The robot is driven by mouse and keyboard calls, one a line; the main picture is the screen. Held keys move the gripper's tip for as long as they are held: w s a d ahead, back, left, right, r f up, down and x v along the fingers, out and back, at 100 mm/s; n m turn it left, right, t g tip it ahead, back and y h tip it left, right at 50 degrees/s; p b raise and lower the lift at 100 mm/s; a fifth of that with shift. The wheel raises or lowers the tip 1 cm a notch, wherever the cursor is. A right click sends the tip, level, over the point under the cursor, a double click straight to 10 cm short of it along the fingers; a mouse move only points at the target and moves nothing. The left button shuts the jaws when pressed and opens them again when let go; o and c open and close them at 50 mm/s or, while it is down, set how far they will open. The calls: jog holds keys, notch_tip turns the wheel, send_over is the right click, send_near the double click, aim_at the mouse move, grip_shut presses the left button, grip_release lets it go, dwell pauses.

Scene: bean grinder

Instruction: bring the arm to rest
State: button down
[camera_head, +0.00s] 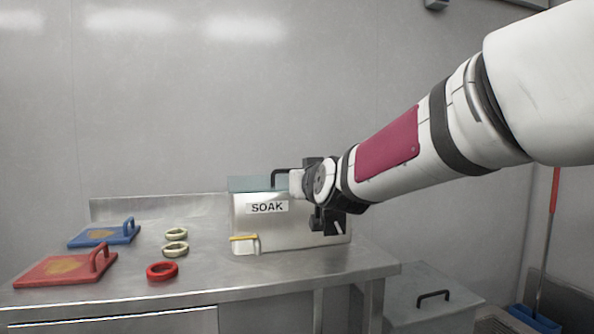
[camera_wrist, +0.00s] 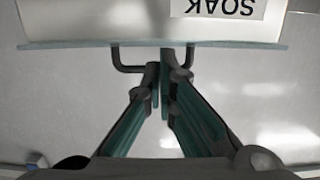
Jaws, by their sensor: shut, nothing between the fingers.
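My arm (camera_head: 400,145) reaches in from the right, its wrist by the right part of a white box (camera_head: 280,230) labelled SOAK. In the wrist view my gripper (camera_wrist: 162,72) is shut and empty, its fingertips together just by the dark lid handle (camera_wrist: 128,69); I cannot tell whether they touch it. The box and its label (camera_wrist: 217,7) appear upside down there. In the head view my wrist hides part of the lid and handle, and the fingertips are not clear.
On the steel table (camera_head: 215,265), left of the box, are a red board (camera_head: 45,273) and a blue board (camera_head: 90,238) with handles, two pale rings (camera_head: 176,249) and a red ring (camera_head: 162,271). A yellow lever (camera_head: 243,238) sticks out at the box's front. A grey bin (camera_head: 420,295) stands right.

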jog(key=s+d+f+g+h, duration=0.1)
jog(key=s+d+f+g, duration=0.3)
jog(key=s, duration=0.4)
jog(key=s+d+f+m+g+h, duration=0.1)
jog(key=s+d+f, duration=0.4)
jog(key=s, duration=0.3)
jog(key=s+d+f+g+h, duration=0.25)
jog(key=s+d+f, duration=0.2)
jog(key=s, duration=0.45)
jog(key=s+d+f+m+g, duration=0.1)
jog(key=s+d+f+g, duration=0.2)
jog(key=s, duration=0.6)
jog(key=s+d+f+m+g, duration=0.1)
jog(key=s+d+f+g, duration=0.1)
jog(key=s, duration=0.6)
jog(key=s+d+f+m+g, duration=0.1)
jog(key=s+d+f+g, duration=0.2)
jog(key=s, duration=0.6)
notch_tip(320, 180, up, 34)
jog(key=t+p, duration=0.4)
jog(key=p, duration=2.7)
jog(key=shift+w+d+f+p, duration=0.15)
jog(key=shift+d+f+p, duration=0.05)
jog(key=shift+d+p, duration=0.2)
jog(key=shift+h, duration=0.25)
